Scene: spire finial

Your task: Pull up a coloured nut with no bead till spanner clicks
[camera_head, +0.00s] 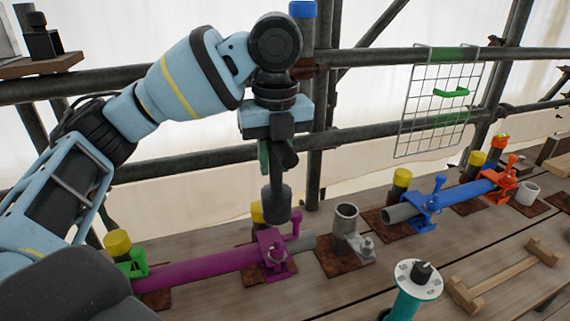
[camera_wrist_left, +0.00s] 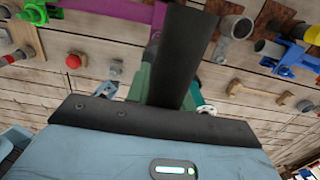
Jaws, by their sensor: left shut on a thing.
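My left gripper (camera_head: 275,145) points down and is shut on a dark spanner (camera_head: 277,203) with a green part near the fingers. The spanner's thick dark end hangs just above the purple clamp (camera_head: 272,252); I cannot tell whether it touches the nut. In the left wrist view the spanner (camera_wrist_left: 187,55) is a long dark bar hiding much of the purple clamp. A green clamp (camera_head: 132,264) sits on the purple tube's left end. A blue clamp (camera_head: 428,204) and an orange clamp (camera_head: 502,187) sit on a blue tube. Beads on the nuts are too small to tell. My right gripper is out of view.
Yellow-capped posts (camera_head: 400,182) stand behind the clamps. A grey upright pipe stub (camera_head: 345,222) stands right of the purple clamp. A teal cylinder with a white disc (camera_head: 417,279) and a wooden piece (camera_head: 505,276) are in front. Scaffold rails and a wire rack (camera_head: 437,105) are behind.

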